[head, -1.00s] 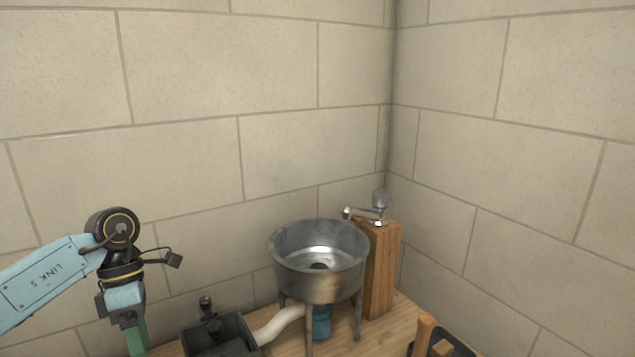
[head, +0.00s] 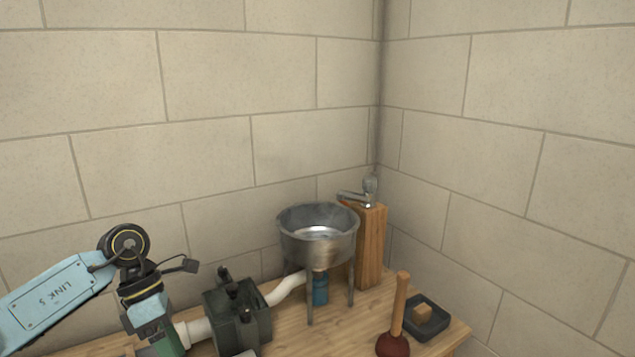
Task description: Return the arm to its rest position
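My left arm (head: 125,262) comes in from the left, bent downward at a round black joint. Its gripper fingers are below the bottom edge or hidden, so I cannot see whether they are open or shut. A green part (head: 170,340) shows at the lower end of the arm. It is beside a white pipe stub (head: 196,331) that joins a dark grey box (head: 248,322); I cannot tell whether they touch. My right gripper is out of the frame.
A metal basin (head: 318,238) stands on legs on the wooden bench (head: 300,338), with a blue part (head: 320,289) beneath. A tap (head: 366,192) tops a wooden post (head: 370,245). A plunger (head: 395,343) and a dark tray (head: 435,332) holding a block (head: 423,313) are at right.

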